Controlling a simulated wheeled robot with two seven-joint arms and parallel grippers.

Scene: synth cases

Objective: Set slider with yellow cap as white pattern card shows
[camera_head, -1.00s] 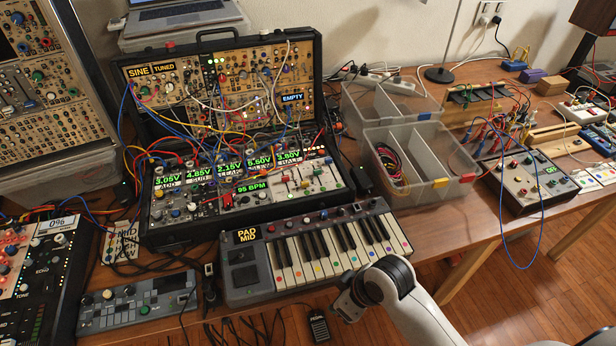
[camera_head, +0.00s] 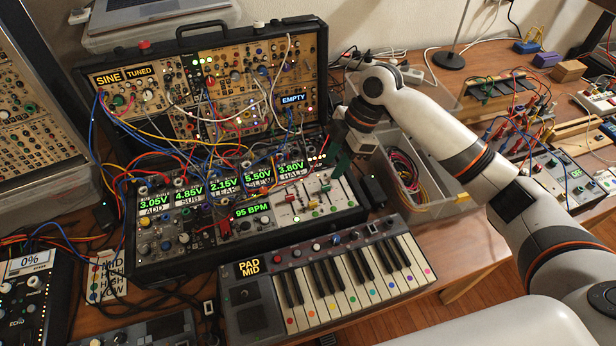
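The white slider panel (camera_head: 312,201) is at the front right of the open synth case. Several small caps show on it, red and green among them; I cannot pick out the yellow cap, which may be hidden or too small. A white card (camera_head: 106,279) with handwritten MID, HIGH, LOW and coloured dots lies left of the case. My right gripper (camera_head: 341,160) points down at the case's right end, just beyond and right of the slider panel. Its dark green fingers show edge-on, so their gap is unclear. I see nothing held. My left gripper is out of view.
Patch cables (camera_head: 190,150) crowd the case's middle. A keyboard (camera_head: 325,280) stands in front of it. A clear bin (camera_head: 452,188) with cables lies right, under my arm. A laptop (camera_head: 150,10) sits behind. Some table is bare right of the keyboard.

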